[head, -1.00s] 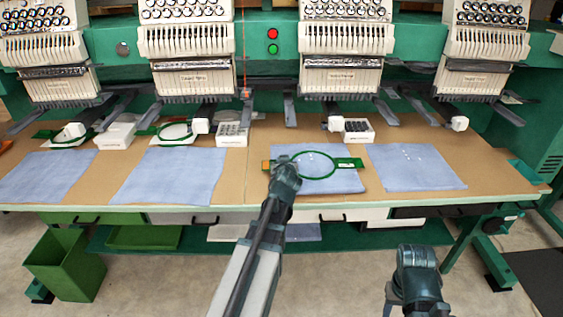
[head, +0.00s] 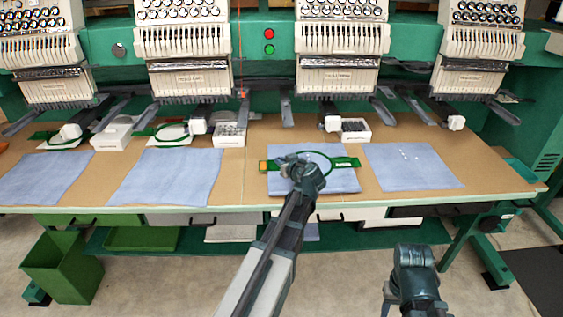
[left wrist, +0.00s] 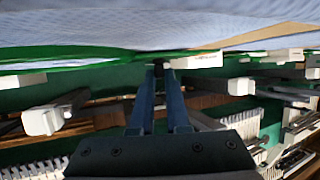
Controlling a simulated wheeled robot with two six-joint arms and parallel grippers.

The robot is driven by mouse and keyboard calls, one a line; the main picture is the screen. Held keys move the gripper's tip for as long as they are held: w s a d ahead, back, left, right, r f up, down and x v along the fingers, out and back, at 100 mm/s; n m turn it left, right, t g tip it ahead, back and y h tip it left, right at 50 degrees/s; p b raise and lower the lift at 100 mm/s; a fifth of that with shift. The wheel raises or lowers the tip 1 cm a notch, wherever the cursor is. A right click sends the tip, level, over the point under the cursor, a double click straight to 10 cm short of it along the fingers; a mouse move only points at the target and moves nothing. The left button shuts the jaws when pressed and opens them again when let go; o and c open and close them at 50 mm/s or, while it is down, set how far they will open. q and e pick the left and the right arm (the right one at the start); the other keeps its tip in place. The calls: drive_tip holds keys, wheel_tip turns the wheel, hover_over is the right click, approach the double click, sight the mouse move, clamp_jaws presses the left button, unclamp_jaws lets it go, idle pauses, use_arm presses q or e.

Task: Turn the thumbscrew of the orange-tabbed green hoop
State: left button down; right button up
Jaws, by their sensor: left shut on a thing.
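The orange-tabbed green hoop (head: 331,160) lies flat on a blue cloth (head: 343,183), its orange tab (head: 263,166) at the left and a green tab (head: 347,162) at the right. My left gripper (head: 298,163) is at the hoop's near-left side and covers part of its rim. In the left wrist view the fingers (left wrist: 159,70) are closed together at the green rim (left wrist: 90,58), on a small dark piece that looks like the thumbscrew; it is mostly hidden. My right arm (head: 415,270) is low at the front right, clear of the table; its fingers cannot be made out.
Embroidery heads (head: 340,50) overhang the back of the table. Other green hoops (head: 172,133) and white boxes (head: 228,135) stand on the left and middle. Blue cloths (head: 412,166) lie on both sides. A green bin (head: 62,265) stands on the floor at left.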

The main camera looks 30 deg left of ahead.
use_arm(q)
drive_tip(key=shift+f, duration=0.1)
drive_tip(key=c, duration=0.9)
unclamp_jaws()
drive_tip(key=p+v, duration=0.5)
drive_tip(key=v, duration=0.7)
drive_tip(key=shift+s+d+r, duration=0.1)
drive_tip(key=shift+r, duration=0.2)
drive_tip(key=shift+s+d+r, duration=0.15)
drive_tip(key=shift+s+d, duration=0.2)
drive_tip(key=shift+d, duration=0.15)
